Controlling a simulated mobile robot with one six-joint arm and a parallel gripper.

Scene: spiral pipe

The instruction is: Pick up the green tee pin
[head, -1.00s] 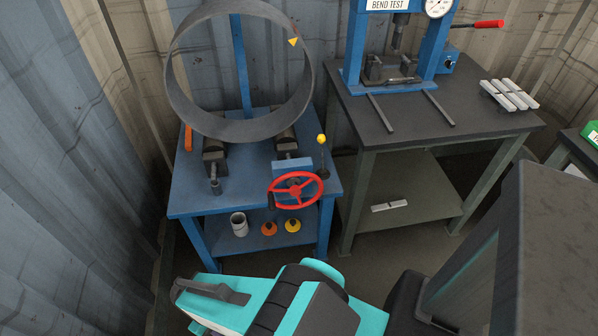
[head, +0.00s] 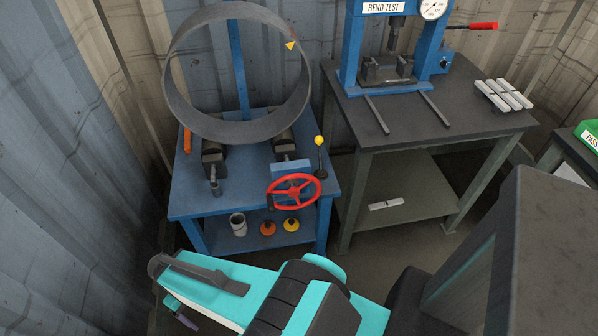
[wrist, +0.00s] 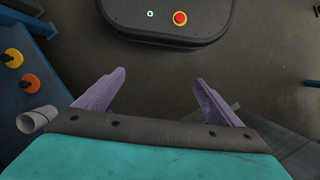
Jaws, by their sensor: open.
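I cannot make out a green tee pin in either view. An orange knobbed pin (head: 267,228) and a yellow knobbed pin (head: 291,224) stand on the lower shelf of the blue stand, beside a grey cup (head: 238,225). In the wrist view, the orange pin (wrist: 29,83), yellow pin (wrist: 12,58) and cup (wrist: 38,119) are at the left edge. My gripper (wrist: 160,77) is open, with its purple fingers wide apart and only floor between them. It is apart from the pins and cup. In the head view, my arm hides most of it at the lower left.
The blue stand (head: 185,203) carries a large grey ring (head: 172,98) on rollers and a red handwheel (head: 293,191). A bend-test press stands on a dark table (head: 470,135) to the right. A green box (head: 590,136) is at the right edge. Corrugated walls close in the left and back.

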